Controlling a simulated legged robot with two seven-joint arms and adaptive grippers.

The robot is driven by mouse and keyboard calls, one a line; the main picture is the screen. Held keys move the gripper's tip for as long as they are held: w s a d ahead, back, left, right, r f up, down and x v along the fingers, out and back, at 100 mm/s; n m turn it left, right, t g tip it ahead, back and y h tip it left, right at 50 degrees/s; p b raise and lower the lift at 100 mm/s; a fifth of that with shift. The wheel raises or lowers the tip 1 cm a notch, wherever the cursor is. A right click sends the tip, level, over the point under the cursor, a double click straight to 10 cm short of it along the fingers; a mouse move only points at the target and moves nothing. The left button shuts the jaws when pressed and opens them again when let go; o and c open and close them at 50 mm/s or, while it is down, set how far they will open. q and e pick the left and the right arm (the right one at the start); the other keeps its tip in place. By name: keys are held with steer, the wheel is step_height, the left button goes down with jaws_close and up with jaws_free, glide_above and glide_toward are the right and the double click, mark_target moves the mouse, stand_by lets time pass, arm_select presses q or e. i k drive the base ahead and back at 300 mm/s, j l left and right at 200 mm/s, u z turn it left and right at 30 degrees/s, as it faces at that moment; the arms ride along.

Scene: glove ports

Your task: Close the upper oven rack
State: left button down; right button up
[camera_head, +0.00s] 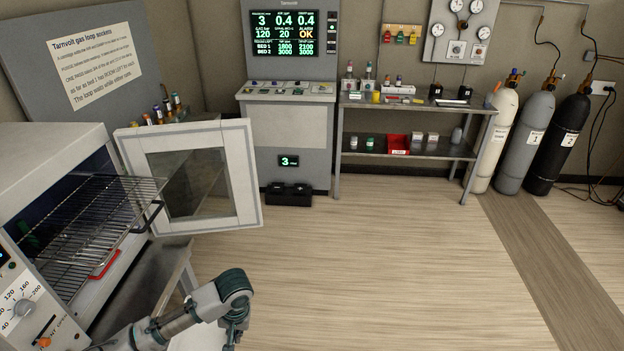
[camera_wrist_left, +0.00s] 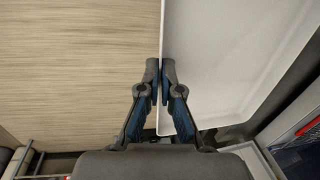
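The oven (camera_head: 50,165) stands at the left with its windowed door (camera_head: 245,185) swung open. The upper oven rack (camera_head: 105,205), a wire shelf, sticks out of the oven opening, with a dark bar (camera_head: 150,215) at its front edge. My left gripper (camera_head: 234,335) is low in front of the oven, below and to the right of the rack and apart from it. My right gripper is not in view.
A white tray-like surface (camera_wrist_left: 225,60) lies beneath my left gripper. A red item (camera_head: 104,265) shows below the rack. A steel bench (camera_head: 415,150), a console (camera_head: 288,125) and gas cylinders (camera_head: 497,140) stand at the back. The floor (camera_head: 390,260) between is clear.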

mark_target(161, 203)
steer(key=u, duration=0.75)
